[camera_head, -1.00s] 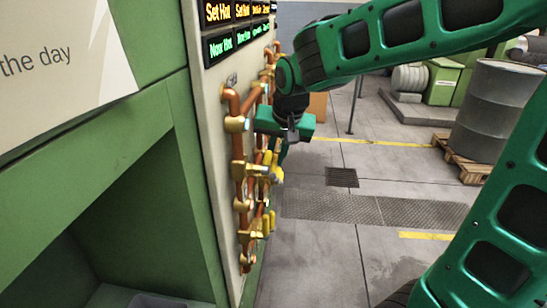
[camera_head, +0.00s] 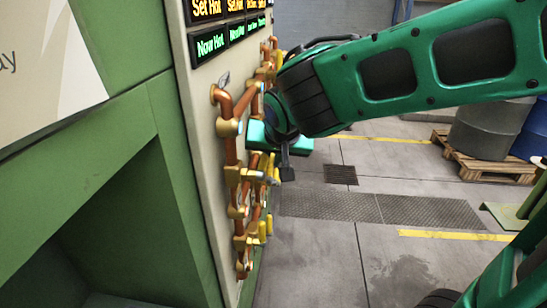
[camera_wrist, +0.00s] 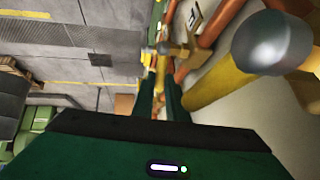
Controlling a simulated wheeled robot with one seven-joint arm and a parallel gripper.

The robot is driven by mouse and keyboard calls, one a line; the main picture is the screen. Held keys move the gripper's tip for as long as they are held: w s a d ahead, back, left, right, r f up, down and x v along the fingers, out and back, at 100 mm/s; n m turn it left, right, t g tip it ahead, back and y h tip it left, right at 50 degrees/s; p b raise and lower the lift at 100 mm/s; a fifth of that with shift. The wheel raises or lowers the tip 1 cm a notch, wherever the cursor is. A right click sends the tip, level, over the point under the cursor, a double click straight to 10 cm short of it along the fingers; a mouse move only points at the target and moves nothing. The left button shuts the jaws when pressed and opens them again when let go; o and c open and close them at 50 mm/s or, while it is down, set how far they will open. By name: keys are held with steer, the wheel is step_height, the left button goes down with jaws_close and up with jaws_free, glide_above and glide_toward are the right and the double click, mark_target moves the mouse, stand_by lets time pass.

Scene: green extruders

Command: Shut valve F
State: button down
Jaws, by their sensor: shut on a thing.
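A panel (camera_head: 190,130) on the left carries copper pipes with brass valves (camera_head: 236,174) and yellow handles (camera_head: 262,230). My gripper (camera_head: 284,142) is beside the upper valves in the head view, its fingertips hidden there. In the wrist view its two green fingers (camera_wrist: 159,92) are shut on a yellow valve handle (camera_wrist: 160,66), which lies along the panel. A small white label (camera_wrist: 193,18) with a dark letter, perhaps F, is close to this handle. A large yellow handle with a grey rounded end (camera_wrist: 272,43) is nearer the wrist camera.
Displays (camera_head: 226,36) sit above the pipes. A green frame with an open recess (camera_head: 115,215) is at the left. Grey floor (camera_head: 315,262) to the right is clear. A wooden pallet (camera_head: 470,163) with drums stands farther back.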

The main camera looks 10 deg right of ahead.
steer(key=shift+s+f, duration=0.1)
steer(key=shift+f, duration=0.05)
steer(key=c, duration=1.7)
jaws_free()
steer(key=shift+c, duration=0.2)
steer(key=shift+r, duration=0.2)
steer(key=shift+s+r, duration=0.15)
steer(key=shift+r, duration=0.1)
steer(key=v, duration=0.9)
steer(key=shift+s+r, duration=0.25)
steer(key=shift+s, duration=0.05)
